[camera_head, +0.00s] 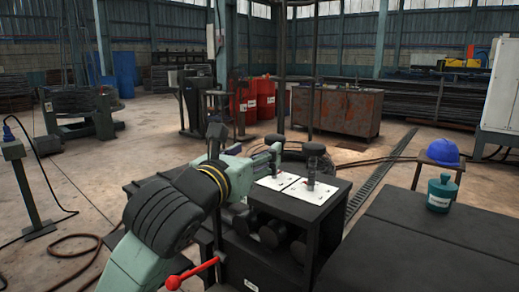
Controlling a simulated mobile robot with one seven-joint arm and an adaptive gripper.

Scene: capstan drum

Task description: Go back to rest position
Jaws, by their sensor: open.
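My gripper (274,157) is at the end of my pale green arm, which reaches up from the lower left past its black ribbed cover and yellow band. Its jaws are open, over the left part of a black stand (330,222). White plates (307,190) lie on the stand's top. A dark post with a round cap (312,150) stands upright on the plates, just right of the gripper. I see nothing held between the jaws. The wrist hides part of the stand's left side.
Dark round pieces (272,233) sit in the stand's open shelf. A red-handled lever (190,273) is at the lower front. A dark table (425,245) with a green canister (440,193) is at right; a blue helmet (441,152) lies behind it. Open floor (110,165) is at left.

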